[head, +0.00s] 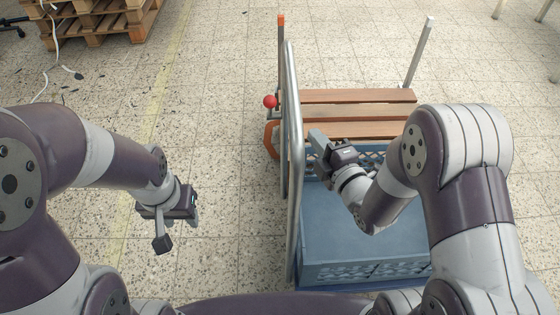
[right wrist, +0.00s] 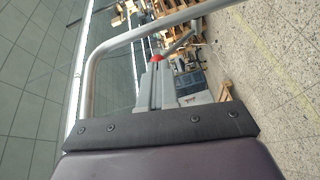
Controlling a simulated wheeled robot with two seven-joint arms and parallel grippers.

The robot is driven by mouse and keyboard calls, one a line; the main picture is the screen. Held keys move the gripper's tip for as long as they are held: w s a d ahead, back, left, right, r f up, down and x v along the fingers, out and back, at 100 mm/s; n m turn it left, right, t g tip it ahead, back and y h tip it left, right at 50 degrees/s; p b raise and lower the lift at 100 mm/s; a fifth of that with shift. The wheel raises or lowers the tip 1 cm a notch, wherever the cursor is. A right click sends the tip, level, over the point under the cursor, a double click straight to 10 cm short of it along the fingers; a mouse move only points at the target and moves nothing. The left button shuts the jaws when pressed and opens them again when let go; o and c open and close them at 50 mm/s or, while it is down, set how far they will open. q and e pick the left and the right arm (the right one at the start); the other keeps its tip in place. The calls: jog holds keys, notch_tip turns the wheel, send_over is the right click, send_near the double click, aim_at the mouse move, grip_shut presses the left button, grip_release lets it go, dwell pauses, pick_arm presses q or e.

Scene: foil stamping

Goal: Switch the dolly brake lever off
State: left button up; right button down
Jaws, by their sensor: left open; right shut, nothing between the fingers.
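The dolly brake lever has a red ball knob (head: 270,101) on a short stem beside the left side of the dolly (head: 358,110), above an orange part. The red knob also shows in the right wrist view (right wrist: 155,58), just beyond my fingers and partly hidden. My right gripper (head: 316,138) is shut and empty, to the right of the dolly's metal handle bar (head: 294,120); the bar stands between it and the knob in the head view. My left gripper (head: 178,232) is open and empty over the floor, left of the dolly and away from the lever.
Blue crates (head: 365,267) stand on the near part of the dolly, under my right arm. Wooden slats show on its far part, with a grey post (head: 418,52) at the far right corner. Wooden pallets (head: 95,20) lie at the back left.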

jog(key=s+a+f+n+t+y+b, duration=0.1)
jog(key=s+f+n+t+y+b, duration=0.2)
jog(key=s+f+n+b, duration=0.15)
jog(key=b, duration=0.2)
send_near(273, 107)
jog(key=shift+y, duration=0.3)
jog(key=x, duration=0.6)
jog(key=shift+w, duration=0.5)
pick_arm(q)
notch_tip(273, 107, down, 11)
jog(key=shift+r, duration=0.2)
jog(key=shift+r, duration=0.1)
